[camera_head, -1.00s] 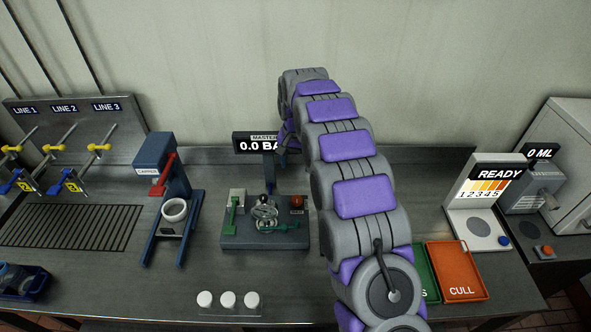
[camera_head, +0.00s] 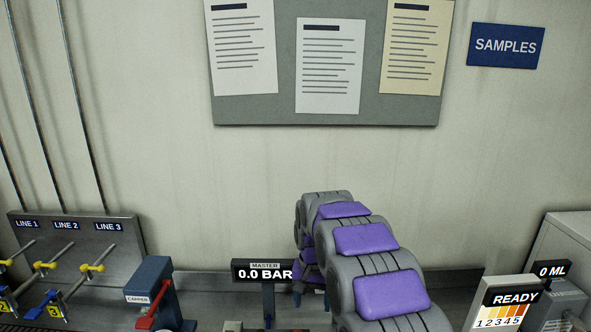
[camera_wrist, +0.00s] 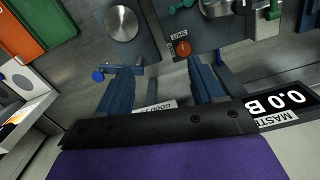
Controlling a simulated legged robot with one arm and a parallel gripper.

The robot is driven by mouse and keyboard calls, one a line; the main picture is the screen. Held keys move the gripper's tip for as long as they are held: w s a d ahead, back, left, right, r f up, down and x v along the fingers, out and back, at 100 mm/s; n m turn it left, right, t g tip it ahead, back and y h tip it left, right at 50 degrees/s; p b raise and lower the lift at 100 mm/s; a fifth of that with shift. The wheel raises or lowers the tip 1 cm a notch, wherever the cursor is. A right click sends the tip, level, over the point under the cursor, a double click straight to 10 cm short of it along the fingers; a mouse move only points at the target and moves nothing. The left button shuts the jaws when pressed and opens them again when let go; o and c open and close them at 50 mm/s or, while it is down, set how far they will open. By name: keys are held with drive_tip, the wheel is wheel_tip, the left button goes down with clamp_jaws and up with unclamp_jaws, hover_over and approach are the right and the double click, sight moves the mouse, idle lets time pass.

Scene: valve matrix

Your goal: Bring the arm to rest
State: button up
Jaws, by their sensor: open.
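My arm reaches forward over the bench in the head view, its purple-padded links (camera_head: 363,239) rising just right of the master display (camera_head: 262,271), which reads 0.0 BAR. The arm's far end is bent down behind the links, so the jaws are largely hidden there. In the wrist view my gripper (camera_wrist: 160,75) has its two blue fingers spread apart with nothing held between them. Beyond the fingers are a grey plate with a round silver disc (camera_wrist: 122,23) and a fixture with an orange-red button (camera_wrist: 183,48).
The capper (camera_head: 153,292) and line valves (camera_head: 61,267) stand left. The READY display (camera_head: 507,301) stands right. In the wrist view, an orange tray (camera_wrist: 46,22) and a green tray (camera_wrist: 14,38) lie upper left. The wall holds a notice board (camera_head: 328,118) and SAMPLES sign (camera_head: 506,46).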

drive_tip(key=s+d+r+n+b, duration=0.15)
drive_tip(key=s+d, duration=0.25)
drive_tip(key=s, duration=0.7)
drive_tip(key=s+d+r+b, duration=0.1)
drive_tip(key=s+d+r, duration=0.15)
drive_tip(key=s, duration=0.75)
drive_tip(key=s+d+f+b, duration=0.1)
drive_tip(key=s+f, duration=0.1)
drive_tip(key=s, duration=0.8)
drive_tip(key=s+d+f+g+b, duration=0.1)
drive_tip(key=s+d+f, duration=0.1)
drive_tip(key=s, duration=0.8)
drive_tip(key=shift+s+d+f+n, duration=0.2)
drive_tip(key=shift+s+f+n, duration=0.2)
drive_tip(key=shift+f, duration=0.45)
